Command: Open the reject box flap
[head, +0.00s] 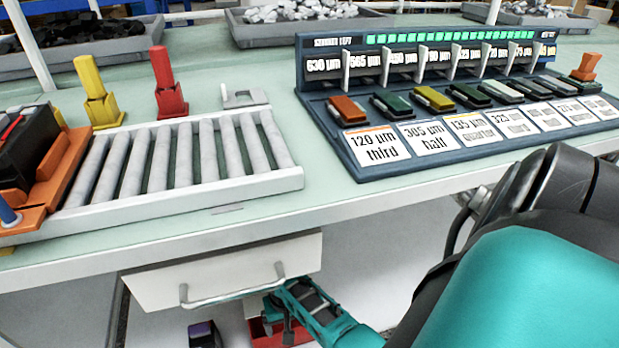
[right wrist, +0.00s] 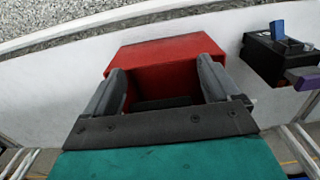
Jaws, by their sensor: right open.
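The red reject box (right wrist: 165,52) is straight ahead of my right gripper (right wrist: 162,72) in the right wrist view. Its red top face and a darker recess below it show between the fingers. My right gripper is open, with one finger at each side of the box front and nothing held. I cannot tell whether the fingers touch the box, and the flap is not clearly distinguishable. In the head view the box (head: 256,332) is under the bench drawer, partly hidden by my right gripper (head: 285,312). My left gripper is not in view.
A white drawer (head: 225,275) with a bar handle hangs just above my right gripper. A black box with a blue part (right wrist: 275,55) stands right of the red box. On the bench are a roller track (head: 180,165) and a labelled breaker rack (head: 440,110).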

